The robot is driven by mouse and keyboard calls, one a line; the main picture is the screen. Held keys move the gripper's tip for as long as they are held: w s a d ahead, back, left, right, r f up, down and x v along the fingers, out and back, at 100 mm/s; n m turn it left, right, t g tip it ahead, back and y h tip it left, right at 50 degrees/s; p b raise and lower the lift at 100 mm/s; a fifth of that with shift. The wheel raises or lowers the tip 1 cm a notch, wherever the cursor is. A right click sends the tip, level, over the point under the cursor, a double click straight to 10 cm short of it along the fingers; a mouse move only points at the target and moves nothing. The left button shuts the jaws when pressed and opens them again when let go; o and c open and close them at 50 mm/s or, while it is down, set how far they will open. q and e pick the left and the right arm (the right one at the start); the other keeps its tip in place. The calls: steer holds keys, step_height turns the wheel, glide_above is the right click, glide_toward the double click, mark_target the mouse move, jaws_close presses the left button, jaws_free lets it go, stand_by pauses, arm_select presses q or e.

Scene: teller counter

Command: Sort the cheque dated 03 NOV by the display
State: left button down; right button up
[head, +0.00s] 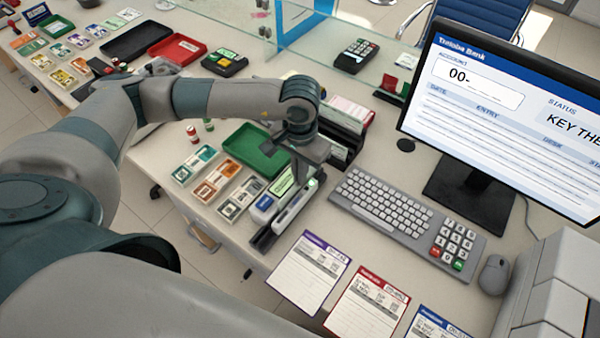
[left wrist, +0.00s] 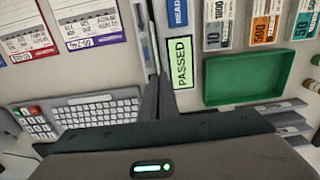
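My left gripper (head: 297,170) hangs over the grey slotted device (head: 293,208) beside the green tray, pointing down. In the left wrist view its two dark fingers (left wrist: 160,92) look together beside the green PASSED label (left wrist: 180,62); no cheque shows clearly between them. The display (head: 500,115) reads ACCOUNT 00- and a status starting KEY THE. Three printed sheets lie at the counter's front: purple-headed (head: 310,271), red-headed (head: 368,305) and blue-headed (head: 435,325). Their small print is unreadable, and I cannot pick out the 03 NOV cheque. My right gripper is out of view.
The keyboard (head: 380,200) and number keypad (head: 455,241) lie right of my gripper, with a mouse (head: 494,275) beyond. The green tray (head: 257,150) and banknote stacks (head: 215,180) are to its left. A dark rack (head: 340,137) stands behind. A grey machine (head: 555,285) fills the right edge.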

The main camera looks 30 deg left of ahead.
arm_select(q)
steer(key=shift+r, duration=0.2)
steer(key=shift+r, duration=0.65)
steer(key=shift+r+p, duration=0.55)
steer(key=shift+r, duration=0.5)
steer(key=shift+r+p, duration=0.3)
steer(key=shift+r, duration=0.7)
step_height(320, 180, up, 6)
steer(key=shift+f+p, duration=0.15)
steer(key=shift+p, duration=0.55)
steer(key=shift+w, duration=0.1)
